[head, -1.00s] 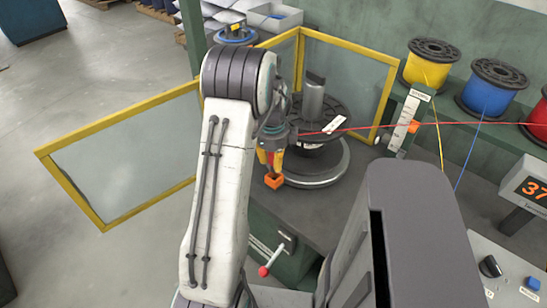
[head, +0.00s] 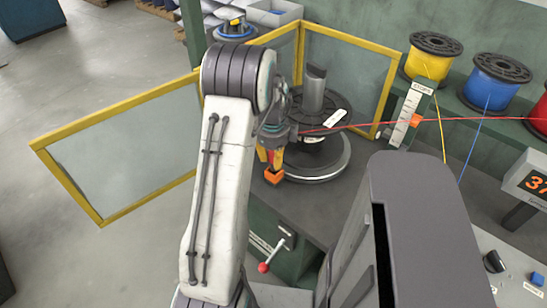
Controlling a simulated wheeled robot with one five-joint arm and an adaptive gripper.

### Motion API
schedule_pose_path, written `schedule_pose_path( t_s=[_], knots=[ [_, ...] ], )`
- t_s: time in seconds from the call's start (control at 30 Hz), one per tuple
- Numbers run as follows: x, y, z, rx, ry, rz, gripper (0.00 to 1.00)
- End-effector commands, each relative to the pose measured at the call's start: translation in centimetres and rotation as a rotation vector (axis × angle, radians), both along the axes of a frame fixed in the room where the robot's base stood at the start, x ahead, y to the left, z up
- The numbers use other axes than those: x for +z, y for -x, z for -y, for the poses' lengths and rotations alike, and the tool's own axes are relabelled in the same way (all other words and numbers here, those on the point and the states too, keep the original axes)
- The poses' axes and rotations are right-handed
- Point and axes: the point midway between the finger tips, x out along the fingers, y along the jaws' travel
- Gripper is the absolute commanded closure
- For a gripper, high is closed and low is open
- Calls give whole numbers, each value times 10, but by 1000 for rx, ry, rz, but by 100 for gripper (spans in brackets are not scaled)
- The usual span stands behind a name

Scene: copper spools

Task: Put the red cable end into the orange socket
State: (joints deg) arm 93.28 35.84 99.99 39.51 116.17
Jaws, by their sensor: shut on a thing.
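My gripper (head: 270,163) points down just left of the black spool, its yellow fingers close together. A little red shows between them, which fits the red cable end. The red cable (head: 365,126) runs from the right, past the scale post, to just behind my gripper. An orange block (head: 273,177) that looks like the orange socket is right under the fingertips. Whether the cable end touches it or is inside it I cannot tell. My arm hides the left side of this spot.
The black spool (head: 335,108) stands on a round turntable (head: 320,172) beside my gripper. Yellow-framed clear panels (head: 115,150) stand behind and left. A scale post (head: 406,118) and yellow (head: 433,58) and blue (head: 492,86) spools are right. A red-knobbed lever (head: 264,267) is below.

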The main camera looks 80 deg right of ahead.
Motion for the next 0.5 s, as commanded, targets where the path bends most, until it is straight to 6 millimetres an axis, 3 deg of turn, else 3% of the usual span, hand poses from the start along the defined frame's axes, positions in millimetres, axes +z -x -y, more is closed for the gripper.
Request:
schedule_pose_path(
  t_s=[0.5],
  knots=[
    [-23,0,0,0,-1,0,100]
  ],
)
